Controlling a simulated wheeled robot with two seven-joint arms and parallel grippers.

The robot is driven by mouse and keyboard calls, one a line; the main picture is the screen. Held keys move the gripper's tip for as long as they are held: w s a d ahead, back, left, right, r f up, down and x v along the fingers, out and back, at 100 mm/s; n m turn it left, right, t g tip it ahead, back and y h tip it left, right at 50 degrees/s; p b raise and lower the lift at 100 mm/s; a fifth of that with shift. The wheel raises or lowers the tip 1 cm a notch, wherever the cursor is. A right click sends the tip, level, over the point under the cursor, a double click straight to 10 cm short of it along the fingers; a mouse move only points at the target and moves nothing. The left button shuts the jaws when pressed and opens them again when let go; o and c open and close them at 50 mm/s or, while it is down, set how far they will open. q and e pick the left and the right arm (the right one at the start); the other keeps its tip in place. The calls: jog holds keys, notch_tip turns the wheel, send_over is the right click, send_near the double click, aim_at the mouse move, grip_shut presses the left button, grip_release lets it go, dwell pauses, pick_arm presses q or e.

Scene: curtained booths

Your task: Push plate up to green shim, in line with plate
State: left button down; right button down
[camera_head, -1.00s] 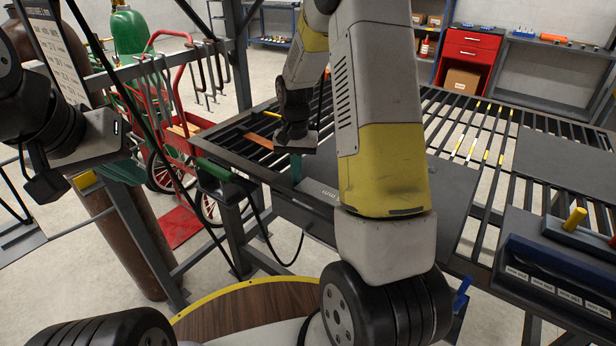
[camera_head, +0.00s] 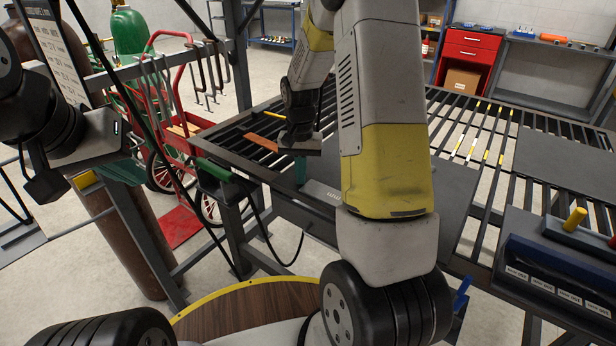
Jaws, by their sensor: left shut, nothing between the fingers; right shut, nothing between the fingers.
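A dark grey plate (camera_head: 455,185) lies on the slatted table, partly hidden behind my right arm. A smaller grey piece with pale marks (camera_head: 322,193) lies left of that arm; I cannot tell whether it is a separate plate. My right gripper (camera_head: 300,172) is shut and points down, its teal fingertip beside the marked piece's left end; I cannot tell whether they touch. I cannot make out a green shim; my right arm hides part of the table. My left gripper (camera_head: 122,172) is shut and empty, off the table at the left.
A copper-coloured bar (camera_head: 264,142) lies on the slats left of my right gripper. A green-handled torch (camera_head: 218,170) and its cable hang at the table's left edge. A dark box with a blue part (camera_head: 555,265) stands at the right. Bare slats (camera_head: 475,140) show at the back.

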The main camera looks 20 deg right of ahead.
aim_at(310, 186)
jog(key=shift+s+d, duration=0.95)
jog(key=shift+s, duration=0.3)
dwell(1.0)
jog(key=shift+w, duration=0.1)
jog(key=shift+w+a, duration=0.4)
jog(key=shift+r, duration=3)
